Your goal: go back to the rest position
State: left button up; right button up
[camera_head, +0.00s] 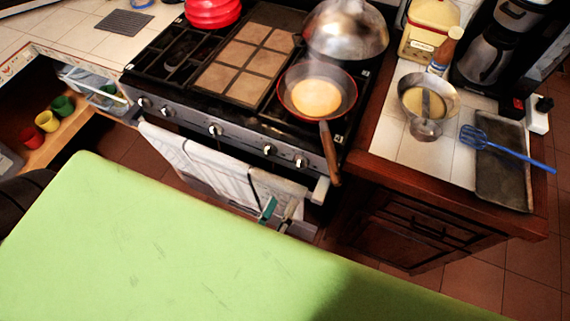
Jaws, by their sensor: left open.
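Neither my left gripper nor my right gripper can be made out in the head view. No gripper is seen touching the pan, the ladle or the spatula. A red-rimmed frying pan (297,92) with a pale yellow round pancake (315,98) stands on the stove, its wooden handle toward me. A metal bowl (410,84) of batter with a ladle (426,126) stands on the right counter.
The stove (218,129) has white towels (200,165) hanging in front. A blue spatula (510,152) lies across a dark tray (503,185) on the right counter. A coffee maker (485,50) stands behind. Coloured cups (47,121) sit on a shelf at left.

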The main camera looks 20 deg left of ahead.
pick_arm(q)
jog(key=s+a+f+m+g+h+b, duration=0.1)
jog(key=s+f+m+g, duration=0.35)
jog(key=f, duration=0.95)
jog(key=s+a+f+m+g+h, duration=0.1)
jog(key=s+f+m+g, duration=0.3)
jog(key=f, duration=1)
jog(key=s+a+f+m+g+y, duration=0.1)
jog(key=s+a+f+g, duration=0.3)
jog(key=s+f, duration=0.2)
jog(key=s+a+f+m+g+y, duration=0.1)
jog(key=s+a+f+g, duration=0.3)
jog(key=s, duration=0.6)
notch_tip(320, 180, down, 2)
jog(key=shift+s+f+y+b, duration=0.2)
jog(key=shift+s+y+b, duration=0.1)
jog(key=shift+s+b, duration=0.1)
jog(key=shift+a, duration=0.1)
